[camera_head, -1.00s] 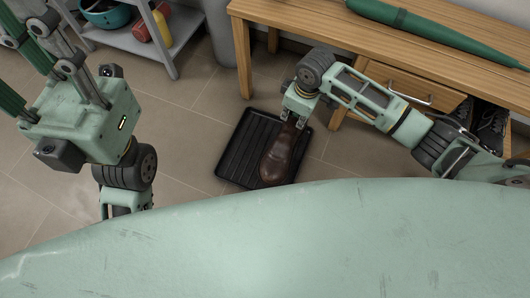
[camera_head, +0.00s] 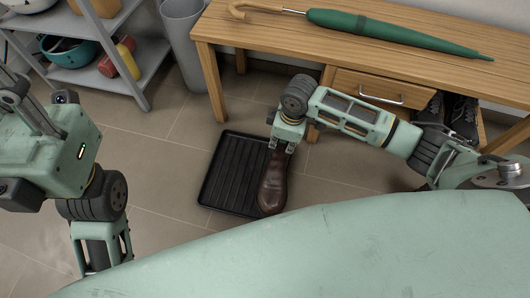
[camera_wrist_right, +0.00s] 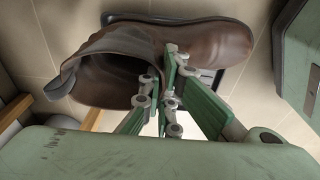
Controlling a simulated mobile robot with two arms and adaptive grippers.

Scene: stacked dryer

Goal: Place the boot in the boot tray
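The brown leather boot (camera_head: 271,185) hangs from my right gripper (camera_head: 286,146), toe pointing toward the bottom of the head view. In the right wrist view the boot (camera_wrist_right: 210,40) lies across the top, and the fingers (camera_wrist_right: 168,85) are closed on its upper part near the opening. The black ribbed boot tray (camera_head: 228,172) lies on the floor. The boot overlaps the tray's right edge in the head view; its height above the tray is hard to judge. My left gripper (camera_head: 98,250) is at the lower left, away from both, its fingertips hidden.
A wooden bench (camera_head: 420,62) with a green umbrella (camera_head: 390,32) on it stands behind the tray. Dark shoes (camera_head: 464,117) sit under it at right. A grey shelf (camera_head: 135,72) and a grey bin (camera_head: 187,42) stand at the back left. Floor left of the tray is clear.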

